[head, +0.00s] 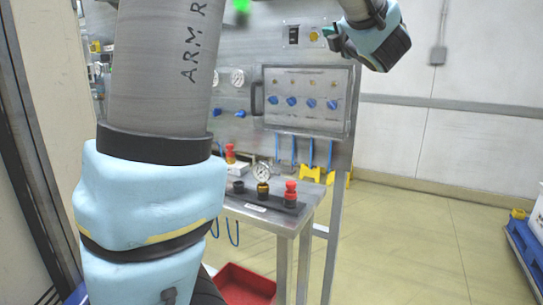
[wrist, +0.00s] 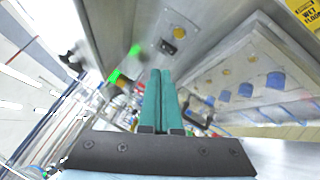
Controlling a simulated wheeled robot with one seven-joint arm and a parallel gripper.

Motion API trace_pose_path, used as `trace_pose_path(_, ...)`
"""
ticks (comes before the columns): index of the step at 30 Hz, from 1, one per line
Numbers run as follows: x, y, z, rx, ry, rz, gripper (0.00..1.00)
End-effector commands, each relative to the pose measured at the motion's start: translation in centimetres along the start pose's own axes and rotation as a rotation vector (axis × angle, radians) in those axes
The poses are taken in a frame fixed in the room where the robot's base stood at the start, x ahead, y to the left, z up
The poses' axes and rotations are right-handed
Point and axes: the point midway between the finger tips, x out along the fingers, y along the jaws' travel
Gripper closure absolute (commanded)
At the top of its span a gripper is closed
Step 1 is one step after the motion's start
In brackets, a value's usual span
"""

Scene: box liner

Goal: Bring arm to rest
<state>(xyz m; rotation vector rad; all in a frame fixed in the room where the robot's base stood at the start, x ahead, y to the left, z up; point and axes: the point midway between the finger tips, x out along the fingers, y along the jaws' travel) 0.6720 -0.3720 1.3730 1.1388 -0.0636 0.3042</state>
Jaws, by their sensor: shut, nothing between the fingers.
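My arm fills the left of the head view, with its grey link and light blue padded joint in front. The wrist end shows at the top right, in front of the grey metal panel (head: 245,60). My gripper (head: 328,35) points left there, toward the small plate with a yellow button (head: 314,36). In the wrist view my gripper's two teal fingers (wrist: 161,74) lie side by side, shut and empty. The plate with the yellow button also shows ahead of them in the wrist view (wrist: 179,33). I cannot tell whether the fingertips touch the panel.
A framed box with several blue knobs (head: 308,102) is on the panel. Below is a metal workbench (head: 310,195) with red and black valves (head: 290,192). A red bin (head: 245,285) sits beneath. Tiled floor (head: 410,240) at right is clear; a blue pallet (head: 525,245) stands at the right edge.

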Motion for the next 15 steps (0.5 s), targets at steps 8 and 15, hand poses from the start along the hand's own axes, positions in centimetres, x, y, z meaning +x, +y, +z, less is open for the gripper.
trace_pose_path(8,1.2,-3.7,-1.6,0.236,-0.103,-0.120,1.00)
trace_pose_path(15,1.1,-9.8,-5.6,0.591,-0.263,-0.319,1.00)
